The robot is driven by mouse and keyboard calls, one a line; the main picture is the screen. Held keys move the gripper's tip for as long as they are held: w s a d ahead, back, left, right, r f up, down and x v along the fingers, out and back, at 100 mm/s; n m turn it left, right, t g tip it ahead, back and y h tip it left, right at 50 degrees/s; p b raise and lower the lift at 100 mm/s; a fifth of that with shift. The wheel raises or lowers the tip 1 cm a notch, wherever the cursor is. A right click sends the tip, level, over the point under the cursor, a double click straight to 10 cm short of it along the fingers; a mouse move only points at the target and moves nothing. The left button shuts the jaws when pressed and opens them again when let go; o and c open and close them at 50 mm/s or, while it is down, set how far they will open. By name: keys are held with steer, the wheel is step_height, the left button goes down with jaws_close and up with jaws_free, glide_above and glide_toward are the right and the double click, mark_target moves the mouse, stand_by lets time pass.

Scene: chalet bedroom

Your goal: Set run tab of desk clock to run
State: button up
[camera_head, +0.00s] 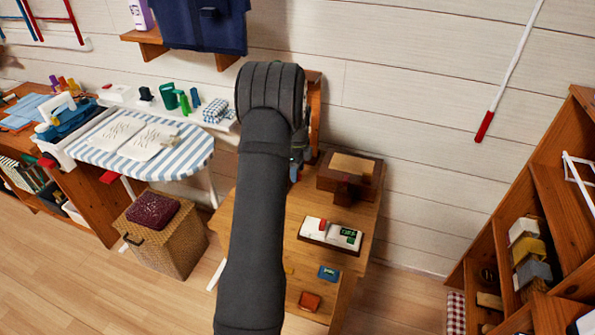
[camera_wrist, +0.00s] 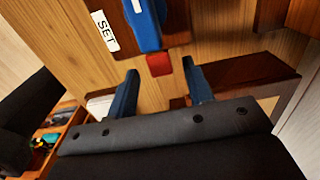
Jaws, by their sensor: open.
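In the wrist view a wooden desk clock part (camera_wrist: 178,18) shows at the top, with a blue piece (camera_wrist: 143,25) and a white label reading "SET" (camera_wrist: 104,31) beside it. A small red tab (camera_wrist: 159,64) sticks out at its lower edge. I cannot tell which piece is the run tab. My gripper (camera_wrist: 160,69) is open, its two blue fingers on either side of the red tab with visible gaps. In the head view a wooden frame (camera_head: 315,115), probably the clock, is mostly hidden behind my arm.
A brown wooden box (camera_head: 350,172) stands right of my arm on the wooden bedside table (camera_head: 362,235). A tray with white packets (camera_head: 330,233) and small blue and orange boxes lie nearer. A striped ironing board (camera_head: 190,160) stands left, shelves (camera_head: 550,205) right.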

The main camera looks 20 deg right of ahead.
step_height(320, 180, up, 17)
stand_by(0.4)
steer(key=shift+f, duration=0.15)
step_height(320, 180, down, 17)
steer(key=shift+f, duration=0.2)
stand_by(0.4)
